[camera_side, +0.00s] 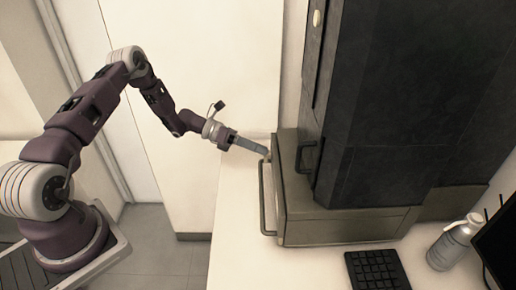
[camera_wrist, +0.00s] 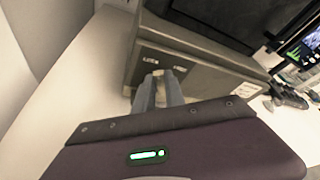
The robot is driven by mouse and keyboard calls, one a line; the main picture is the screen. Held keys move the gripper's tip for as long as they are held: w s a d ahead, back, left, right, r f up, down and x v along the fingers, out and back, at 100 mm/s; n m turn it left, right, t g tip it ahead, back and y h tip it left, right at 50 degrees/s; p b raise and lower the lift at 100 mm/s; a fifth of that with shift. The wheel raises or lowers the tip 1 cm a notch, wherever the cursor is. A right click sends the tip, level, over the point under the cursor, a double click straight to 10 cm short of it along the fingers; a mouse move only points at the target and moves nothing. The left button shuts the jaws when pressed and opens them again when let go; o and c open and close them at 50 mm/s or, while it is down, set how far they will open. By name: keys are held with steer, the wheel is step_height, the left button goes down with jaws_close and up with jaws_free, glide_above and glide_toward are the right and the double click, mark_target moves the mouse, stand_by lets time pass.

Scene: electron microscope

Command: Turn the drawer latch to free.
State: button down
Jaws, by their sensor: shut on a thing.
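The drawer (camera_side: 268,196) is the front of the olive-grey box at the foot of the dark microscope column, with a long handle along its front. My gripper (camera_side: 266,153) reaches the upper part of the drawer front from the left. In the wrist view, my two grey fingers (camera_wrist: 160,75) point at the drawer front (camera_wrist: 185,66) and are shut on a small pale piece between their tips, which I take to be the drawer latch (camera_wrist: 156,73). The fingers hide most of it, so its turn angle cannot be read.
The microscope column (camera_side: 395,100) stands above. A keyboard (camera_side: 377,270), a grey bottle (camera_side: 455,242) and a monitor (camera_side: 500,240) are at the right. The white table (camera_side: 235,235) is clear left of the drawer.

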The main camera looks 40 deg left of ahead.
steer(key=m, duration=0.1)
steer(key=m+y, duration=0.1)
steer(key=d+m+t, duration=0.1)
steer(key=shift+s+r+y, duration=0.1)
steer(key=shift+s+y, duration=0.15)
steer(key=shift+y, duration=0.15)
steer(key=m, duration=0.1)
steer(key=m+t+y, duration=0.1)
steer(key=shift+s+d+m, duration=0.25)
steer(key=shift+d+m, duration=0.05)
steer(key=shift+s+d+m+t+y, duration=0.1)
steer(key=shift+m+t+y, duration=0.25)
steer(key=shift+m, duration=0.25)
steer(key=shift+s+d+m+t+y, duration=0.1)
steer(key=shift+m+t+y, duration=0.15)
steer(key=shift+m+t, duration=0.3)
steer(key=shift+s+d+f+m+t+y, duration=0.1)
steer(key=shift+f+m+t+y, duration=0.2)
steer(key=shift+m, duration=0.4)
steer(key=shift+s+r+m+t+y, duration=0.1)
steer(key=shift+m+t, duration=0.3)
steer(key=shift+m, duration=0.25)
steer(key=shift+w, duration=0.1)
steer(key=c, duration=1.4)
jaws_free()
